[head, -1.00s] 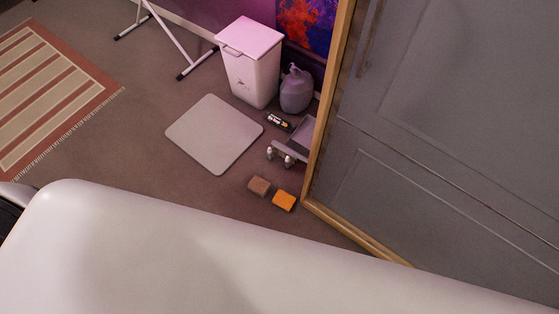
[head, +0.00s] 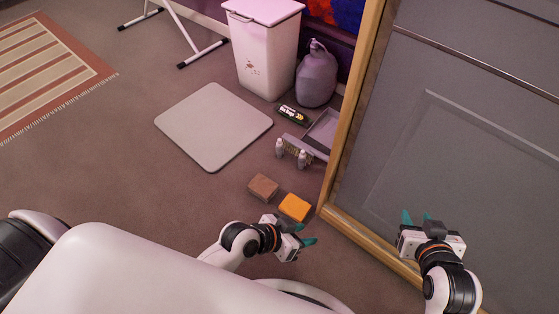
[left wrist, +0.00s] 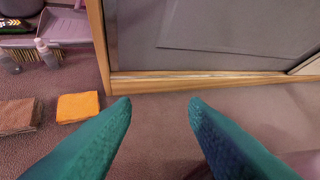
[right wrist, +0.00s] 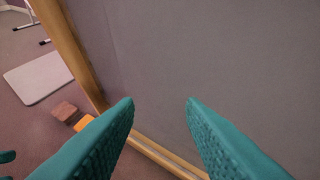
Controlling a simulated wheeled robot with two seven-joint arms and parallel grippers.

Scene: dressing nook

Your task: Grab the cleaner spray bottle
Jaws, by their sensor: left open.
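My right gripper (head: 417,218) is open and empty, in front of the grey panel, right of the bottles.
A dustpan (head: 322,131), a dark-labelled pack (head: 292,114), a grey jug (head: 317,75) and a white bin (head: 265,50) stand behind. A wood-edged grey panel (head: 450,110) bounds the right. A pale mat (head: 213,127) lies left.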

